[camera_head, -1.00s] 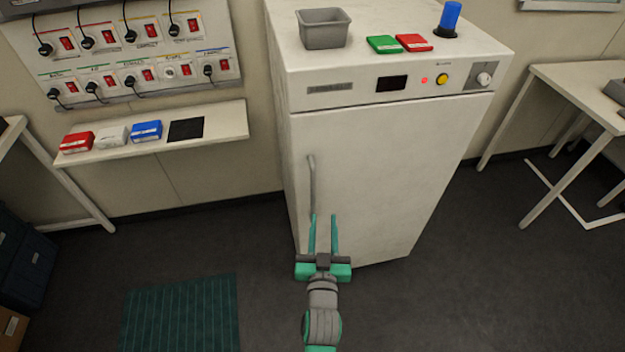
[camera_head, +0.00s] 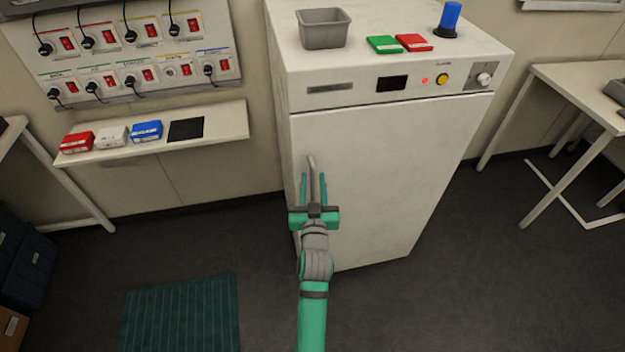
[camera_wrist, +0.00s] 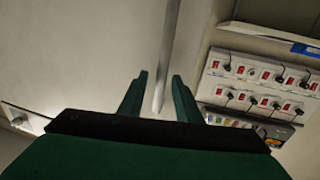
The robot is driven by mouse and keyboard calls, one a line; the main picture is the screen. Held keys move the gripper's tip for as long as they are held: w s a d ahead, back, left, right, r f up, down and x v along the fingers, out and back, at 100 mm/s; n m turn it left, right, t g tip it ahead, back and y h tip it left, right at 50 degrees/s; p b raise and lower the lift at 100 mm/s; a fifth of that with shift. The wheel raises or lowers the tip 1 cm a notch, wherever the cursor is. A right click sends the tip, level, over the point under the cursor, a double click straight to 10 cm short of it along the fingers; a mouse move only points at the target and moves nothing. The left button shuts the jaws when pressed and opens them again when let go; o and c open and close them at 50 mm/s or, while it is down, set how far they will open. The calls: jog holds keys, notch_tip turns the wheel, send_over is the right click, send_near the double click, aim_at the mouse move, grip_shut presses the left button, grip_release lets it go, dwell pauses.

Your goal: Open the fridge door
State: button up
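The fridge (camera_head: 390,170) is a white cabinet with its door shut. Its grey vertical bar handle (camera_head: 312,168) is on the left side of the door. My gripper (camera_head: 313,178) is at the handle, with its two green fingers apart, one on each side of the bar in the head view. In the wrist view, the handle (camera_wrist: 166,60) runs down between the fingertips of my gripper (camera_wrist: 158,80), with a gap showing on both sides. The lower part of the handle is hidden behind my gripper in the head view.
A grey bin (camera_head: 324,30), green box (camera_head: 383,44), red box (camera_head: 414,42) and blue lamp (camera_head: 450,18) are on the fridge top. A wall shelf (camera_head: 225,122) is left of the fridge, a table (camera_head: 580,88) right. The floor before the door is clear.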

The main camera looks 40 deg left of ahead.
jog(key=shift+w+a, duration=0.3)
jog(key=shift+w, duration=0.1)
grip_shut()
